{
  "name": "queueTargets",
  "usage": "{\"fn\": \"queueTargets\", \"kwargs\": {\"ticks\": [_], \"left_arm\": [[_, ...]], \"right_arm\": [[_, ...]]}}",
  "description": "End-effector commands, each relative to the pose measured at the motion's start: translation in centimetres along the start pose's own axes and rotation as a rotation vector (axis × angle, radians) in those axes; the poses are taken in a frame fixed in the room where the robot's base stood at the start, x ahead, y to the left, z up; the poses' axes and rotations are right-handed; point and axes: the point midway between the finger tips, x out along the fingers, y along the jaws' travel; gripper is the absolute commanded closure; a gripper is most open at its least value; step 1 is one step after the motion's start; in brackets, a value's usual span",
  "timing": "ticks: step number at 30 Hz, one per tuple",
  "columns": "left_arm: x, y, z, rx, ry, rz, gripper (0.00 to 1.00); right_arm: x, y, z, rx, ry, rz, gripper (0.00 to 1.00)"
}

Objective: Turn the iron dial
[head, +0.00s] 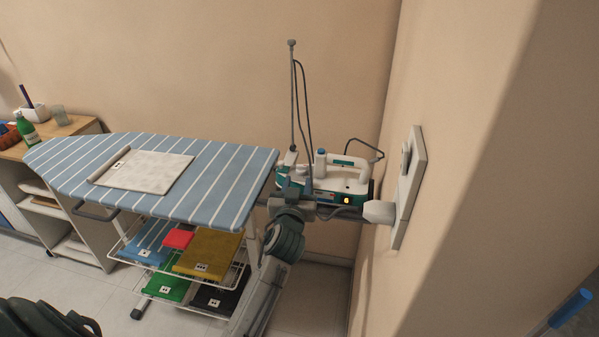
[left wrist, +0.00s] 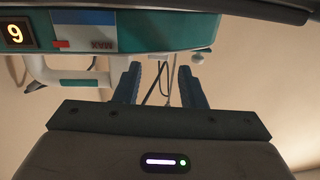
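The white and teal iron (head: 345,178) stands beyond the right end of the striped ironing board (head: 222,197), close to the wall. Its lit display (head: 347,200) also shows in the left wrist view (left wrist: 17,34), where the digit looks like a 9 beside upside-down lettering, so it may be a 6. I cannot clearly pick out the dial. My left gripper (head: 299,182) is at the iron's left front. Its blue fingers (left wrist: 159,86) are apart with nothing held; cables show beyond them.
A white wall plate (head: 409,185) is right of the iron. A thin cable pole (head: 293,95) rises behind it. A folded cloth (head: 150,171) lies on the board. A wire rack (head: 237,272) below holds several coloured folded items.

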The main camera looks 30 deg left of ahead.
Motion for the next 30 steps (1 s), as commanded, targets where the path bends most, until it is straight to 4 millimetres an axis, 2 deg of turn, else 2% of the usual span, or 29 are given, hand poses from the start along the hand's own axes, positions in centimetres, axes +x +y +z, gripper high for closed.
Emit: {"fn": "queueTargets", "kwargs": {"ticks": [4, 9, 20, 25, 26, 30], "left_arm": [[2.7, 0.0, -0.2, 0.001, 0.000, 0.000, 0.63], [4.6, 0.0, -0.1, 0.001, 0.000, 0.000, 0.63], [5.2, 0.0, 0.1, 0.001, -0.001, 0.000, 0.63], [5.1, 0.0, 0.1, 0.000, -0.001, 0.000, 0.93], [5.1, 0.0, 0.1, 0.000, -0.001, 0.000, 0.95], [5.2, 0.0, -0.1, 0.001, -0.002, 0.010, 0.95]], "right_arm": [[0.0, 0.0, 1.4, 0.002, -0.005, 0.000, 0.64], [-0.2, 0.0, 1.5, 0.002, -0.002, 0.000, 0.64], [-0.2, 0.0, 1.5, 0.002, -0.002, 0.000, 0.64], [-0.2, 0.0, 1.5, 0.002, -0.002, 0.000, 0.64], [-0.2, 0.0, 1.5, 0.002, -0.002, 0.000, 0.64], [-0.6, 0.0, 1.4, 0.002, -0.001, -0.001, 0.64]]}}
